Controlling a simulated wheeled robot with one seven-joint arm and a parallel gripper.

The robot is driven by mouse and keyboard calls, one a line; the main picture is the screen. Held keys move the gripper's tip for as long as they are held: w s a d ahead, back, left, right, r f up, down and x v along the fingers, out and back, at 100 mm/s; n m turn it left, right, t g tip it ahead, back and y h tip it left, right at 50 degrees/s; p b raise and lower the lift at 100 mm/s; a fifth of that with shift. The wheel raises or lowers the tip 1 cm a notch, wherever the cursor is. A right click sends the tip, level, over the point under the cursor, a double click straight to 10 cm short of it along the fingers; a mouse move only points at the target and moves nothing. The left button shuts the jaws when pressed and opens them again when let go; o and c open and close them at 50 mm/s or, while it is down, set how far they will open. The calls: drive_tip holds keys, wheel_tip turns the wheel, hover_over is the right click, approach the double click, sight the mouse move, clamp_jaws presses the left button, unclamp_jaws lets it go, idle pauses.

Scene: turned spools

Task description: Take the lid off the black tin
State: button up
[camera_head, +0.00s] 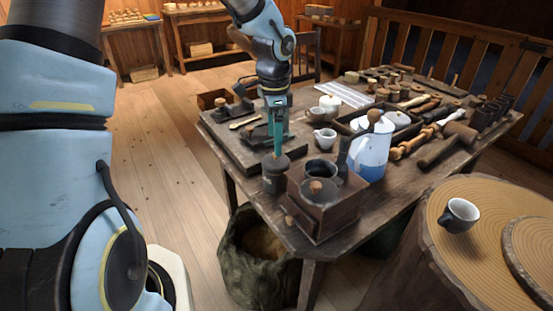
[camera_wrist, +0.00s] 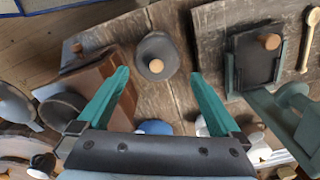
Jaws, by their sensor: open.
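The black tin (camera_head: 274,183) stands at the front left corner of the dark wooden table, beside a brown box. Its round dark lid (camera_wrist: 156,71) with a pale wooden knob (camera_wrist: 156,66) is on top, seen from above in the wrist view. My gripper (camera_head: 278,152) points down over the tin in the head view, its teal fingers partly hiding the knob. In the wrist view my gripper (camera_wrist: 161,75) is open and empty, with the lid between and slightly beyond the fingertips. The exact height gap between fingertips and lid is hard to tell.
The brown box (camera_head: 322,218) with a wooden knob stands close right of the tin. A dark cup (camera_head: 321,170), a blue-and-white jug (camera_head: 369,155) and a white mug (camera_head: 325,138) stand behind it. A board (camera_head: 225,140) with tools lies behind left.

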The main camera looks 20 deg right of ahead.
drive_tip(key=f, duration=0.3)
drive_tip(key=f+p, duration=0.1)
drive_tip(key=f, duration=0.1)
drive_tip(key=shift+s+f, duration=0.1)
drive_tip(key=shift+s, duration=0.2)
drive_tip(key=c, duration=1.3)
